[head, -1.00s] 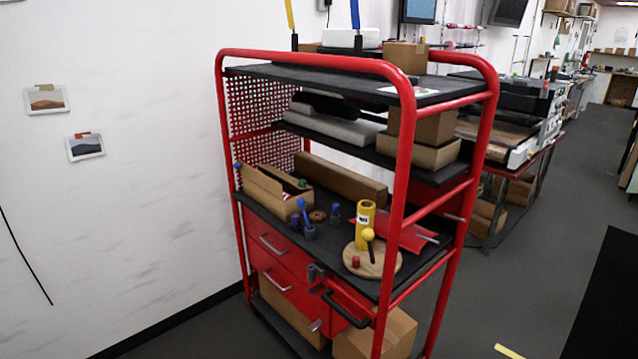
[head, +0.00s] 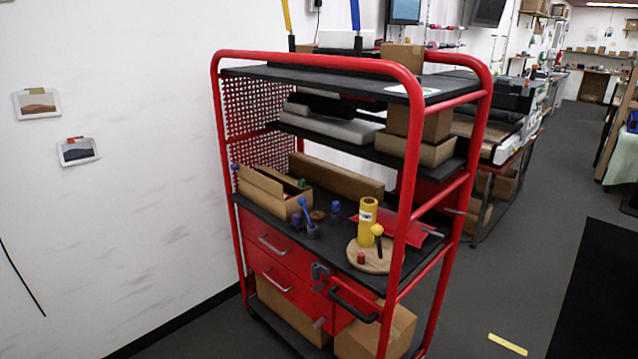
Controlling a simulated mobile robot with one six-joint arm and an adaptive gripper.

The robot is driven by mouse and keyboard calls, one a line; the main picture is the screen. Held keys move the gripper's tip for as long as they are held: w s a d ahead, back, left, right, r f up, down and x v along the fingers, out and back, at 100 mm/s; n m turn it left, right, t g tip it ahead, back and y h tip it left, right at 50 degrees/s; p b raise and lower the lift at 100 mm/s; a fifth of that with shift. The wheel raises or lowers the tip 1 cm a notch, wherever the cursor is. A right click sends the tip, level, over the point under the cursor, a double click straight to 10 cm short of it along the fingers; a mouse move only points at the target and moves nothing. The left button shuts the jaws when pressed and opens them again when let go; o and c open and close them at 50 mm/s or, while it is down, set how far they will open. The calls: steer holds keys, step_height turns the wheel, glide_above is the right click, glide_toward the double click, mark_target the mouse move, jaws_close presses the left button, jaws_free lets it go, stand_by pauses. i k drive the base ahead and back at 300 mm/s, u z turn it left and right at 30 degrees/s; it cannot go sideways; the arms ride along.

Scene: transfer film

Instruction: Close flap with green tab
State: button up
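An open cardboard box (head: 278,206) stands at the left end of the middle shelf of a red cart, its flaps raised. A small green tab (head: 302,183) shows at the right end of the box, by its far-side flap (head: 285,180). A blue tab (head: 235,168) shows at the left end, by the near-side flap (head: 259,184). The inside of the box is mostly hidden by the flaps. My gripper is not in view.
Right of the box stand small blue and purple pieces (head: 312,231), a yellow cylinder (head: 367,235) and a round wooden board (head: 368,262). A long brown beam (head: 338,177) lies behind. Red cart rails (head: 402,215) frame the shelf. Grey floor (head: 500,290) is open at right.

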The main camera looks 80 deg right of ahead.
mark_target(301, 183)
steer(key=z, duration=2.2)
steer(key=i, duration=1)
steer(key=z, duration=0.05)
